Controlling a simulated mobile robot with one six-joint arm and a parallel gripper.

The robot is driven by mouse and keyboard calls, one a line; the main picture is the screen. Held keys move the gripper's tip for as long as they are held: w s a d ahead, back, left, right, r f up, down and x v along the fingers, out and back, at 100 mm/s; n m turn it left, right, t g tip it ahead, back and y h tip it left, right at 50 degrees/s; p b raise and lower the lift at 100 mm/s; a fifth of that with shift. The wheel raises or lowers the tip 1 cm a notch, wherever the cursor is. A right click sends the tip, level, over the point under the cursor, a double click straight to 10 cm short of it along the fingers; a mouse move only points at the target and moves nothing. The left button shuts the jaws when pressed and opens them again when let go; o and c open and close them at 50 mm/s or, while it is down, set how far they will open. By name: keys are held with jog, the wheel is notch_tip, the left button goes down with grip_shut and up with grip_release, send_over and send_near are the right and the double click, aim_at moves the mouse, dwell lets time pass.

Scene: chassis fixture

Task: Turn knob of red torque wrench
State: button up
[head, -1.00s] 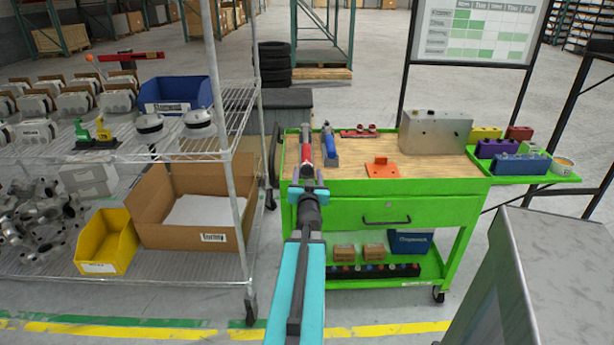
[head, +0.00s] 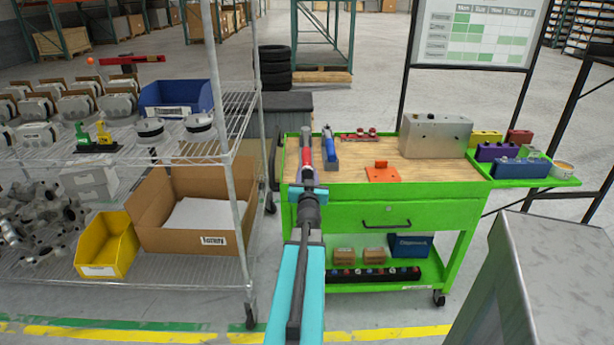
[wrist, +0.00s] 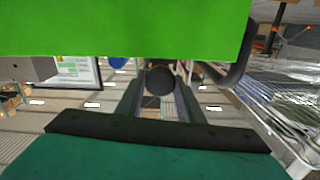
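The red torque wrench (head: 306,152) lies on the left side of the green cart's wooden top, its near end pointing at me. The blue torque wrench (head: 329,148) lies just to its right. My gripper (head: 307,177) is at the cart's front left edge, in line with the red wrench, and covers its near end in the head view. In the wrist view, a dark round end (wrist: 160,80), apparently the red wrench's knob, sits between my two gripper fingers (wrist: 160,92). The fingers look apart, with narrow gaps beside it. Contact cannot be made out.
The green cart (head: 400,213) fills the upper wrist view (wrist: 130,30). An orange bracket (head: 382,174) and a metal box (head: 435,135) stand on its top. A wire shelf (head: 190,262) with bins is close on the left. A grey metal block (head: 550,270) stands at the front right.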

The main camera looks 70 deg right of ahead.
dwell(0.3)
jog(key=shift+n, duration=0.3)
jog(key=n+b, duration=0.2)
jog(key=n, duration=0.2)
jog(key=shift+f+n+b, duration=0.1)
jog(key=shift+n+b, duration=0.2)
jog(key=shift+n, duration=0.1)
jog(key=shift+w+n+b, duration=0.1)
jog(key=shift+n+b, duration=0.7)
jog(key=shift+n, duration=1.4)
jog(key=o, duration=1.1)
jog(key=shift+c, duration=0.2)
